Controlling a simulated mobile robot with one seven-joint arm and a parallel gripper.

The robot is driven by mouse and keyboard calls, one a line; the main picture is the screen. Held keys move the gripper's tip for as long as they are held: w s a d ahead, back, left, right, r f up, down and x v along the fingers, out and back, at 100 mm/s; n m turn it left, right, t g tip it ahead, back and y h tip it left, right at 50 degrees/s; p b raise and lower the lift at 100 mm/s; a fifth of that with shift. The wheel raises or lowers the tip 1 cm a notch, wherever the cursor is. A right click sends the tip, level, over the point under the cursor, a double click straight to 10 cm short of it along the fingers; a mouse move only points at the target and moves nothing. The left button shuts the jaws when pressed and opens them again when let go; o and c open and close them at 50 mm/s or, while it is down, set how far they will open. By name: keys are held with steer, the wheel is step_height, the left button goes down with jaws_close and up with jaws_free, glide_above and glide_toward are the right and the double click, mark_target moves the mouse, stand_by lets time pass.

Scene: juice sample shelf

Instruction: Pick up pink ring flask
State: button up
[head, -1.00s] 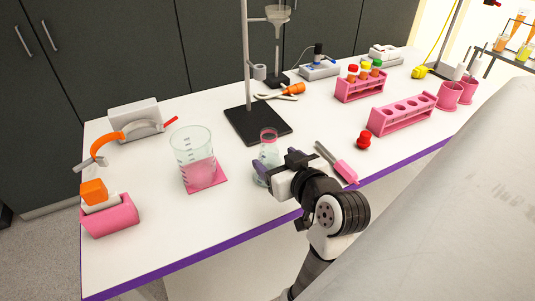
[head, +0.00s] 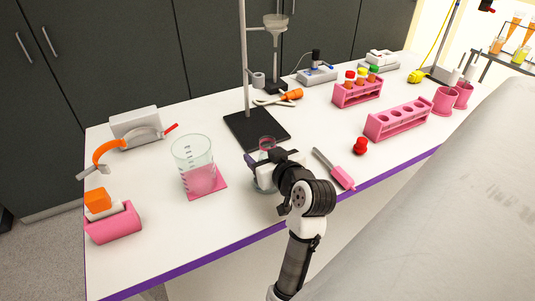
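The pink ring flask (head: 266,143) is a clear glass flask with a pink band at its neck. It stands upright on the white bench, right of the beaker and in front of the black stand base. My gripper (head: 256,164) is at the flask's upper body, and its white body hides the flask's middle. One dark purple finger shows on the left side of the flask. The other finger is hidden, so I cannot tell whether the fingers touch the glass or are closed on it.
A beaker of pink liquid (head: 194,163) stands on a pink mat to the left. A stand with a black base (head: 257,130) is behind. A pink-handled spatula (head: 335,170) and red stopper (head: 360,146) lie right. Pink racks (head: 398,121) stand farther right.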

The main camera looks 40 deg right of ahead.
steer(key=c, duration=1)
steer(key=shift+r, duration=0.3)
step_height(320, 180, up, 18)
steer(key=shift+r+b, duration=0.15)
steer(key=shift+b, duration=0.55)
steer(key=shift+r, duration=0.5)
